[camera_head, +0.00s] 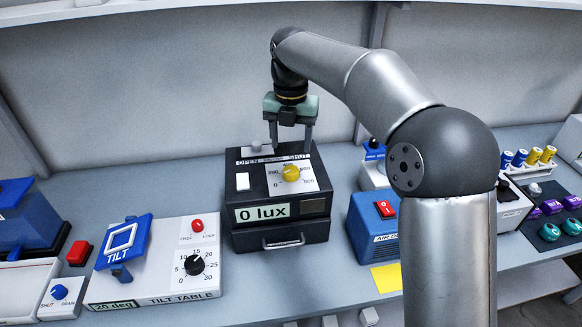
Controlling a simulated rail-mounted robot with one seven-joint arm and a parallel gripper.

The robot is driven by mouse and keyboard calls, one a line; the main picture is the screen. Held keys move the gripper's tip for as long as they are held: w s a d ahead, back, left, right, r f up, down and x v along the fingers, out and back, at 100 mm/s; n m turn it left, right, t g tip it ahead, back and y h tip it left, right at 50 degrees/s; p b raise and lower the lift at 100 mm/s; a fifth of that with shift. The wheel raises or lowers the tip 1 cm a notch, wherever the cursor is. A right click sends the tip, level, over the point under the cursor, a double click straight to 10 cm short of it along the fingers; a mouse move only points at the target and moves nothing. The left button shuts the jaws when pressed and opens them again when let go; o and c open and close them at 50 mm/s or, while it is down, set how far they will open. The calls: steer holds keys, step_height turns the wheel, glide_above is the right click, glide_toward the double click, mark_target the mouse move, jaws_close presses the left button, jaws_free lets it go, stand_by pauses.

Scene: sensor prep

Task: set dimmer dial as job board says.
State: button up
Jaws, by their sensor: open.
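The dimmer dial (291,173) is a yellow round knob on a white scale plate, on top of a black box (270,238). The scale shows 0 and 200; the other figures are small or partly covered. The display (262,212) on the box front reads "0 lux". My gripper (290,147) points down with its two fingers apart, empty. In the picture it is above and behind the dial, over the strip marked OPEN and SHUT. I cannot tell its exact height. No readable job board shows.
The tilt table unit (160,265), with a black knob and red button, stands left of the box. A blue box (376,226) with a red switch and a yellow note (386,277) are to the right. Batteries and a dark tray lie far right. My arm hides part of the bench.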

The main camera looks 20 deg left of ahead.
mark_target(291, 170)
step_height(291, 170, down, 8)
steer(key=shift+f, duration=0.15)
stand_by(0.3)
steer(key=c, duration=1)
